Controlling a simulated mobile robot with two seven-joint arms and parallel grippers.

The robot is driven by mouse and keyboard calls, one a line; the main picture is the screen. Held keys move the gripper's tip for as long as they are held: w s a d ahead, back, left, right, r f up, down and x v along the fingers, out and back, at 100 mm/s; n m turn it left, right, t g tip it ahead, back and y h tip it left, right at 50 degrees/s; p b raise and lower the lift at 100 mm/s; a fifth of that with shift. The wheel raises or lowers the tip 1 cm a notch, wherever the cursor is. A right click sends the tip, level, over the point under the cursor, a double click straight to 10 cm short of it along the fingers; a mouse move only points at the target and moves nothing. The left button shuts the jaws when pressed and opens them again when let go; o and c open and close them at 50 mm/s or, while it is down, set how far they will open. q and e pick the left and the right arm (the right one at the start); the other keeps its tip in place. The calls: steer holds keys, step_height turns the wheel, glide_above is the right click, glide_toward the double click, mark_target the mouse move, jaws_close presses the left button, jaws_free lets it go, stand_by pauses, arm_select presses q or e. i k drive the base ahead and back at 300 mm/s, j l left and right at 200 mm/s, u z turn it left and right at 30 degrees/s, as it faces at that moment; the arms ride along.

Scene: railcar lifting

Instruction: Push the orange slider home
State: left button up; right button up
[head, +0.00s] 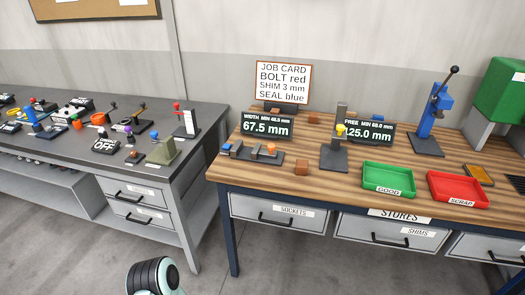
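A low dark gauge (250,158) sits at the left front of the wooden bench. It has a blue part (227,148) at its left end and a small orange part (271,149) towards its right end, which looks like the orange slider. A gap shows between the blue and orange parts, and it is too small to tell whether anything lies in it. The display behind the gauge (266,126) reads "WIDTH" and 67.5 mm. Part of my arm shows at the bottom left, away from the gauge. Neither of my grippers is in view.
A brown block (301,168) lies right of the gauge. A second gauge (333,156) with a yellow part, a green tray (388,178), a red tray (457,188) and a blue press (430,115) stand further right. The grey bench (190,148) at left holds several small devices, some with orange parts.

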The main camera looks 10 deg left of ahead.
mark_target(258, 152)
steer(key=j+z, duration=0.15)
steer(key=z, duration=0.3)
steer(key=j+z, duration=0.15)
steer(key=z, duration=0.35)
steer(key=j+z, duration=0.2)
steer(key=z, duration=0.25)
steer(key=k+j+z, duration=0.2)
steer(key=j+z, duration=0.2)
steer(key=j, duration=0.25)
steer(key=k+j+z, duration=0.25)
